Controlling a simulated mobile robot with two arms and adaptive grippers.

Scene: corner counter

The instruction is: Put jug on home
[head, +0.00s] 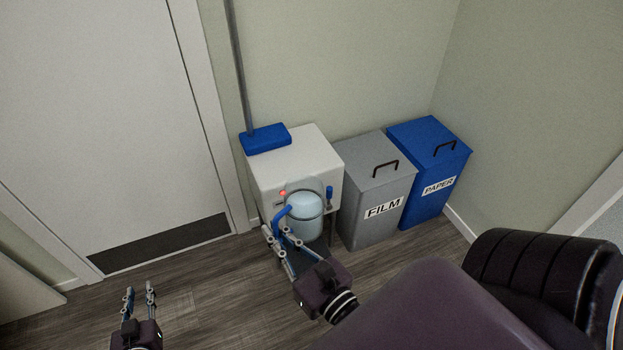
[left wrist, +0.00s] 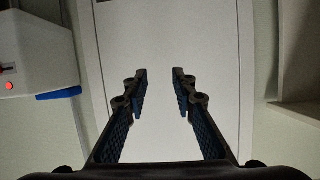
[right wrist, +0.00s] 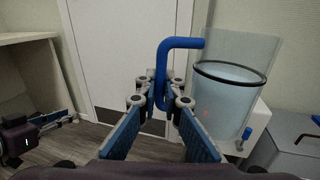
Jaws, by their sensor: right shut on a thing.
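The jug (head: 305,214) is a pale blue, see-through vessel with a dark rim and a bent blue handle. It is in front of the white machine (head: 295,158); I cannot tell whether it touches or rests on it. In the right wrist view the jug (right wrist: 226,98) looks upright. My right gripper (head: 279,240) is shut on the jug's handle (right wrist: 182,44), its fingertips (right wrist: 161,94) either side of the bar. My left gripper (head: 139,294) is open and empty, low at the left; its spread fingers show in the left wrist view (left wrist: 158,82). No place marked home is readable.
The machine has a red light (head: 282,193) and a small blue tap (head: 330,192). A grey FILM bin (head: 375,185) and a blue PAPER bin (head: 432,160) stand right. Floor before the door (head: 95,110) is clear.

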